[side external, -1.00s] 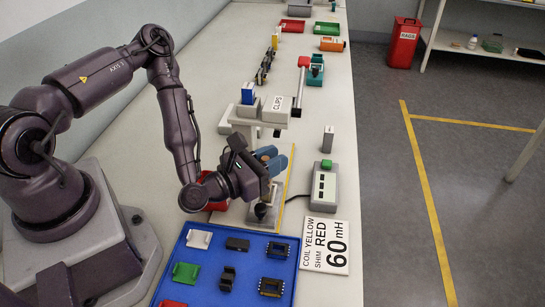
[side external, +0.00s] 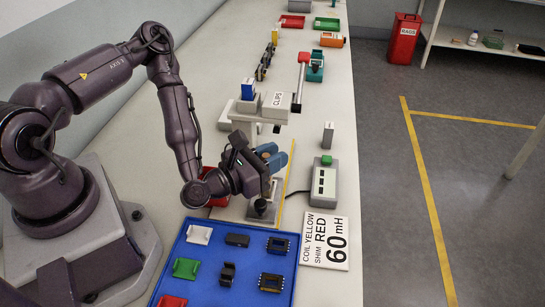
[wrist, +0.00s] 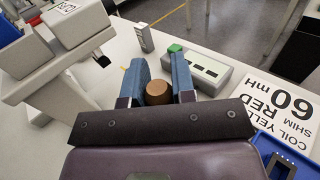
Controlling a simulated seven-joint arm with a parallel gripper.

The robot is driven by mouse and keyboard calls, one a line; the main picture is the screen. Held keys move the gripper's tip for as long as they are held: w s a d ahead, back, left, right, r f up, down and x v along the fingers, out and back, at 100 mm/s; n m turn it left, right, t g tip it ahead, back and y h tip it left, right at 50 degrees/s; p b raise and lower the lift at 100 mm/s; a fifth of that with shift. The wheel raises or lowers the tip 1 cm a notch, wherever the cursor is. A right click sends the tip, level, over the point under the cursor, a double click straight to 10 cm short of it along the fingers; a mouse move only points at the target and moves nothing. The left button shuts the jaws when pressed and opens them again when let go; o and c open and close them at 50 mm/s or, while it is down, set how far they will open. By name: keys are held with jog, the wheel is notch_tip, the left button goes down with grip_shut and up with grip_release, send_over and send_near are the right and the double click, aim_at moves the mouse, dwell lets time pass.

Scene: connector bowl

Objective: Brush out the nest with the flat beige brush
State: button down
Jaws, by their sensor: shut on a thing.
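My gripper (side external: 270,159) has blue fingers and is over the grey work fixture, behind the blue tray. In the wrist view my gripper (wrist: 158,88) is shut on a brown, round-ended thing (wrist: 158,93), which looks like the end of the brush handle. Its lower part is hidden by the gripper. Below the fingers, a dark round part (side external: 261,206) shows at the grey fixture (side external: 262,217), which I take for the nest. I cannot tell whether bristles touch it.
The blue tray (side external: 215,262) with several small parts lies in front. A sign (side external: 325,241) and a control box with a green button (side external: 324,186) stand to the right. A grey CLIPS stand (side external: 275,105) is close behind my gripper.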

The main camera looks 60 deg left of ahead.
jog(key=shift+w+a+r, duration=0.1)
jog(key=shift+w+a, duration=0.25)
jog(key=shift+s+d, duration=0.55)
jog(key=shift+w+a, duration=0.55)
jog(key=shift+s+d, duration=0.55)
jog(key=shift+w+a, duration=0.55)
